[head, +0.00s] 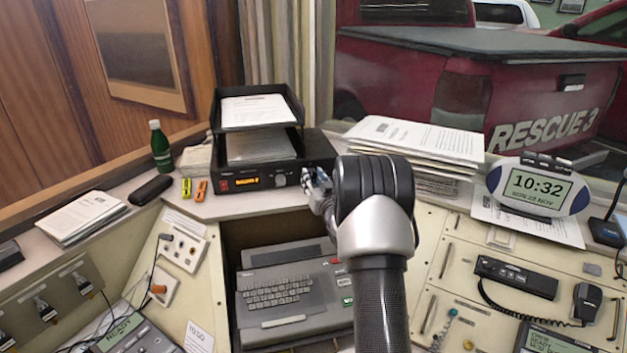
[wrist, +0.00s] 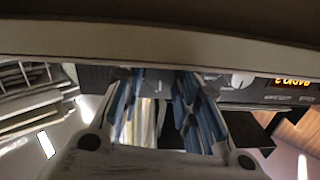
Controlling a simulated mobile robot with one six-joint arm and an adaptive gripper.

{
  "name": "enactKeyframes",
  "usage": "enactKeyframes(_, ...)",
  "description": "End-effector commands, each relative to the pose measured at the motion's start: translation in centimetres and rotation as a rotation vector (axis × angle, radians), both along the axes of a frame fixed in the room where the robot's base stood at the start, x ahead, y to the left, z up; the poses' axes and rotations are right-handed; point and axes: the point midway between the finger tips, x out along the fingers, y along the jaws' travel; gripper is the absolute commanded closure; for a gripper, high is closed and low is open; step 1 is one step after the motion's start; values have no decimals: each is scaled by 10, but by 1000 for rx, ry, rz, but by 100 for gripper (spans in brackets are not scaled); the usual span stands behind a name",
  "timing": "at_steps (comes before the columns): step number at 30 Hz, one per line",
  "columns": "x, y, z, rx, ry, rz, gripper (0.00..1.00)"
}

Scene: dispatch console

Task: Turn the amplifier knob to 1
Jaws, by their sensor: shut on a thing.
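The amplifier (head: 225,186) is a black box with a lit orange display (head: 248,181), under black paper trays. A small pale knob (head: 280,180) sits right of the display and stands free; it also shows in the wrist view (wrist: 242,80). My gripper (head: 307,178) is at the right part of the amplifier's front, with its blue-grey fingers on either side of the amplifier knob. In the wrist view my gripper (wrist: 156,78) reaches the front panel, shut on that knob. The held knob and its pointer are hidden, so its setting cannot be read.
The paper trays (head: 257,107) stand on the amplifier. A paper stack (head: 420,140) is close to the right of my arm. Markers (head: 201,190) and a green bottle (head: 160,145) are to the left. A typewriter-like keyboard unit (head: 290,290) sits in the recess below.

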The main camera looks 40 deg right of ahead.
Motion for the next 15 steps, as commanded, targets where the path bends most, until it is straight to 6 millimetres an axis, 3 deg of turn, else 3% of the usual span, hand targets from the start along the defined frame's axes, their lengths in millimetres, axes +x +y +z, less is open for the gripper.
enactKeyframes(15,0,0,1,-376,182,0,94)
